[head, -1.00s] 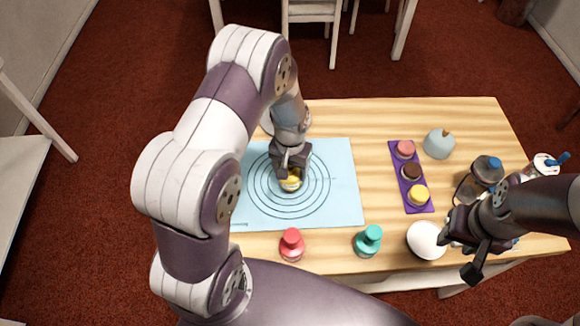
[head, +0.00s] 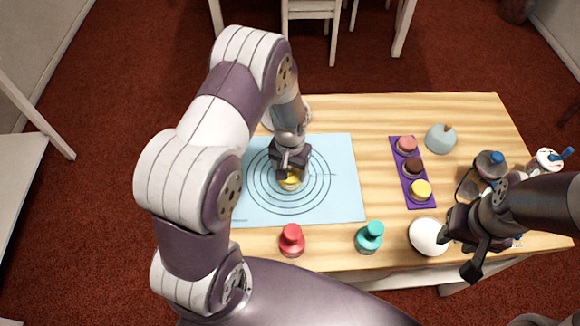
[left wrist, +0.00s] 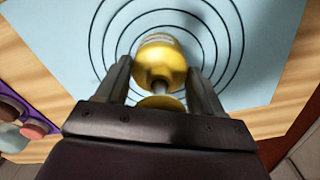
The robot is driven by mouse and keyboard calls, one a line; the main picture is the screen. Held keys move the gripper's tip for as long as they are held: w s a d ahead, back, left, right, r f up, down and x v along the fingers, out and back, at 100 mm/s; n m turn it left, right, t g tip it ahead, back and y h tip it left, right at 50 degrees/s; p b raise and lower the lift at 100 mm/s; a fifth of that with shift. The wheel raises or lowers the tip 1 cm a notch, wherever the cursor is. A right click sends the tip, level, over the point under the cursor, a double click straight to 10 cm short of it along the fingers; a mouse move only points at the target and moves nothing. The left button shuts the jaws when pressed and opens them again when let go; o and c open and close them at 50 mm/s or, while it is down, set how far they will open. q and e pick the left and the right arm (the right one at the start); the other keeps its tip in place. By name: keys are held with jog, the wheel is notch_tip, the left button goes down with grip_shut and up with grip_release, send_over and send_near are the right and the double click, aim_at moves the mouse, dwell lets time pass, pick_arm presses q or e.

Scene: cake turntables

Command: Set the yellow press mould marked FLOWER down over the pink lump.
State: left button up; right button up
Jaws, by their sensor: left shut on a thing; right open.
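The yellow press mould (head: 291,180) is upright at the middle of the ringed blue mat (head: 340,200). It also shows in the left wrist view (left wrist: 161,62), over the centre of the rings. My left gripper (head: 288,169) is above it and shut on its upper part; the fingers (left wrist: 165,85) stand on either side of it. I cannot tell whether the mould touches the mat. My right gripper (head: 464,257) is open and empty at the table's front right, by a white bowl.
A red press mould (head: 291,241) and a teal one (head: 369,238) stand near the front edge. The white bowl (head: 428,237) is right of them. A purple tray (head: 414,181) holds pink, brown and yellow pieces.

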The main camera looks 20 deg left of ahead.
pick_arm(q)
jog(key=shift+f+b, duration=0.4)
jog(key=shift+f, duration=0.3)
jog(key=o, duration=1.2)
jog(key=shift+o, duration=0.5)
notch_tip(320, 180, up, 7)
jog(key=p, duration=0.6)
jog(key=shift+r, duration=0.1)
